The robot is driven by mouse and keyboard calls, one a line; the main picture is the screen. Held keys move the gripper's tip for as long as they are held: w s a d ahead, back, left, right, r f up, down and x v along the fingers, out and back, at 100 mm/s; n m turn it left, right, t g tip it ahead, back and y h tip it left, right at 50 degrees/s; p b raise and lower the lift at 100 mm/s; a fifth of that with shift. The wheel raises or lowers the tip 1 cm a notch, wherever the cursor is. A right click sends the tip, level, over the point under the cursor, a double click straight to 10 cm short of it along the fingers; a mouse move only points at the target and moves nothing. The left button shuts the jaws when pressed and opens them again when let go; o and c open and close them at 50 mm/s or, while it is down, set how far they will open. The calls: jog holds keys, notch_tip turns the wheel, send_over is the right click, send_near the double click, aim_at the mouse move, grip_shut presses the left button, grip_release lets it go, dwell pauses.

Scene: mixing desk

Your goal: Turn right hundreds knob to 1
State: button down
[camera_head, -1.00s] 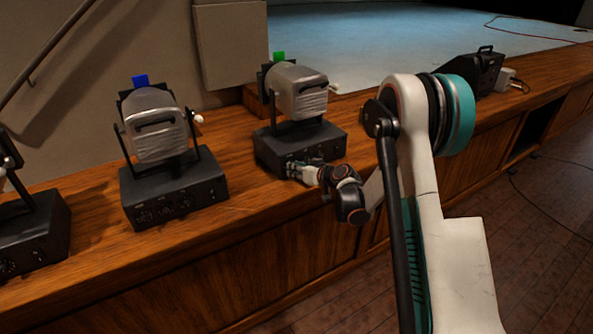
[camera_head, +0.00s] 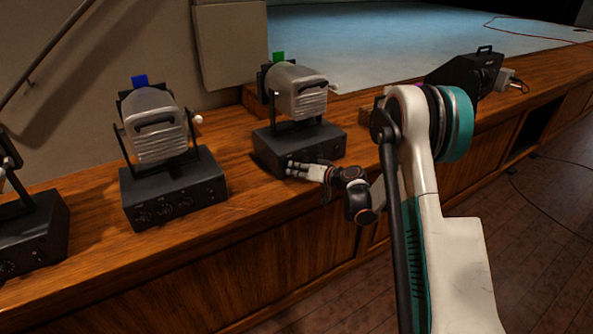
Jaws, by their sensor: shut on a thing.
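The right light (camera_head: 299,94) is a silver lamp with a green filter on a black base (camera_head: 312,138), and stands upright on the wooden ledge. My gripper (camera_head: 290,168) reaches in from the right to the front panel of this base, at its left part. The fingers are shut on a small knob there. The fingers hide the knob, so its pointer, its number and which knob of the row it is cannot be read.
A second lamp (camera_head: 154,123) with a blue filter stands to the left, with several knobs on its base (camera_head: 174,195). Part of another base (camera_head: 31,238) shows at the left edge. A black box device (camera_head: 472,73) stands at the back right of the wooden ledge (camera_head: 250,182).

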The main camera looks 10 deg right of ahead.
jog(key=shift+d+m+y, duration=0.1)
jog(key=shift+m+y, duration=0.2)
jog(key=shift+m, duration=0.2)
jog(key=c, duration=1.5)
grip_release()
jog(key=v, duration=1.2)
jog(key=shift+d+f, duration=0.1)
jog(key=shift+f, duration=0.15)
